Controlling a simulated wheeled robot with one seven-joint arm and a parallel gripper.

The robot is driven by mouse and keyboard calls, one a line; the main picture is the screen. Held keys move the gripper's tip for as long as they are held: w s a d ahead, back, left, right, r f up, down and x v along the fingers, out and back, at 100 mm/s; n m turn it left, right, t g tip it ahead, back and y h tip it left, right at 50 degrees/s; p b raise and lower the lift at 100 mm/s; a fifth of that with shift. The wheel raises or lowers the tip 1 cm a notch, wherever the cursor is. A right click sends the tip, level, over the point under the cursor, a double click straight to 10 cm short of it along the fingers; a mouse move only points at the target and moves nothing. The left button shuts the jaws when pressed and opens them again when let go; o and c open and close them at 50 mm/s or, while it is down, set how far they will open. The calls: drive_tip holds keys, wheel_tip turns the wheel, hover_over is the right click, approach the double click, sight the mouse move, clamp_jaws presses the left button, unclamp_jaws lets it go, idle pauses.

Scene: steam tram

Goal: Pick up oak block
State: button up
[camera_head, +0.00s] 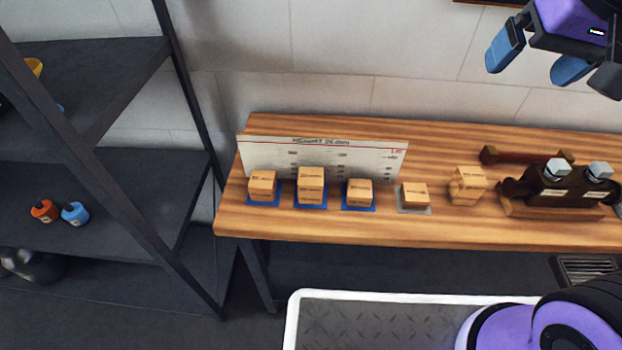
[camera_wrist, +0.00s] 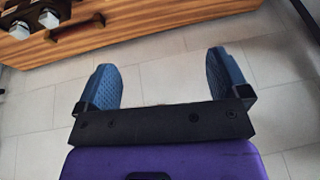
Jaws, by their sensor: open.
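Several light wooden blocks stand in a row on the wooden bench (camera_head: 300,228). They are a left block (camera_head: 262,183), a second block (camera_head: 311,181), a third block (camera_head: 358,190), a low block (camera_head: 414,194) and a stacked or notched wooden piece (camera_head: 467,185). Their labels are too small to read, so I cannot tell which is oak. My gripper (camera_head: 540,58) is open and empty, high at the upper right, well apart from the blocks. The wrist view shows its two blue fingers spread (camera_wrist: 168,78) over bare floor, with no block in sight.
Blue pads lie under three blocks, a grey pad under the low one. A white height board (camera_head: 320,158) stands behind them. A dark wooden holder (camera_head: 560,193) with pale hex pieces and a wooden mallet-like tool (camera_head: 525,158) are at right. Dark shelves (camera_head: 80,70) stand left.

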drive_tip(key=w+a+f+g, duration=0.1)
drive_tip(key=w+a+f, duration=0.45)
drive_tip(key=a, duration=0.25)
drive_tip(key=g+h, duration=0.1)
approach(311, 176)
drive_tip(key=shift+w+a+f, duration=0.1)
drive_tip(key=shift+w+f, duration=0.2)
drive_tip(key=shift+f, duration=1.35)
drive_tip(key=shift+w+d+f, duration=0.1)
drive_tip(key=shift+w+f, duration=0.2)
drive_tip(key=shift+f, duration=1.4)
drive_tip(key=shift+w+a+f, duration=0.1)
drive_tip(key=shift+w+f, duration=0.2)
drive_tip(key=shift+f, duration=1.35)
drive_tip(key=shift+c, duration=0.2)
drive_tip(key=c, duration=1)
